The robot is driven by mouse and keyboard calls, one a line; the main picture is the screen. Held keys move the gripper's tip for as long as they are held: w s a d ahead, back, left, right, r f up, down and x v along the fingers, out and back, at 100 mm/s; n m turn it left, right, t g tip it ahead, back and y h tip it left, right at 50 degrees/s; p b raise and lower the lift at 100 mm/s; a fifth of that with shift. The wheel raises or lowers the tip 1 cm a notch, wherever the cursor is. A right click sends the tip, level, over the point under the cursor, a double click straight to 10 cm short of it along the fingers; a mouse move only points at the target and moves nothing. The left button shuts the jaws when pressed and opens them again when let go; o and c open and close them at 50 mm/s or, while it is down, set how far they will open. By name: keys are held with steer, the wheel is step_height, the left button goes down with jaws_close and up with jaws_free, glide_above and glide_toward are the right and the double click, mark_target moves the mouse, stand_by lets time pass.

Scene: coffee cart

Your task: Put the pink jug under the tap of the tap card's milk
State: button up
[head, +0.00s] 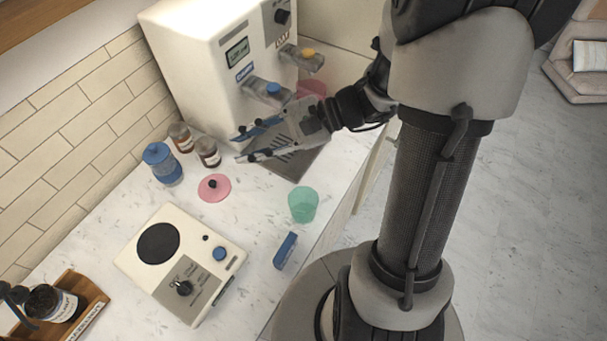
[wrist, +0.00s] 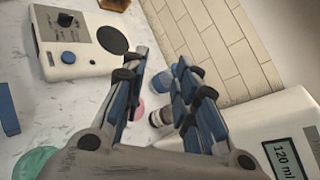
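The pink jug (head: 312,90) stands at the dispenser's front, near the tap with the yellow knob (head: 308,53). The tap and my wrist partly hide it; I cannot tell whether it is exactly under the spout. A second tap has a blue knob (head: 273,88) and stands left of it. My gripper (head: 240,146) is open and empty, over the counter and drip tray, pointing left away from the jug. Its spread fingers (wrist: 161,58) show in the wrist view, where the jug is not seen. The small tap labels are hard to read.
The white dispenser (head: 190,65) stands at the back, with a dark drip tray (head: 300,165) before it. A blue-lidded jar (head: 162,165), brown bottles (head: 207,152), a pink lid (head: 214,187), a green cup (head: 303,205) and a white scale-like device (head: 150,270) share the counter.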

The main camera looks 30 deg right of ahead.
steer(key=s+a+r+n+g+h, duration=0.1)
steer(key=s+a+n+g+h, duration=0.15)
steer(key=s+n, duration=0.2)
steer(key=s+a+r+n+g+h, duration=0.1)
steer(key=s+n+g+h, duration=0.1)
steer(key=s+n+h, duration=0.3)
steer(key=s+d+r+n+t+h, duration=0.4)
steer(key=s+d+n+h, duration=0.1)
steer(key=d+n, duration=0.1)
steer(key=shift+s+d+r+t+h, duration=0.25)
steer(key=shift+s+d+t+h, duration=0.1)
step_height(320, 180, down, 3)
steer(key=b, duration=0.2)
steer(key=shift+r+b, duration=0.1)
steer(key=shift+b, duration=0.25)
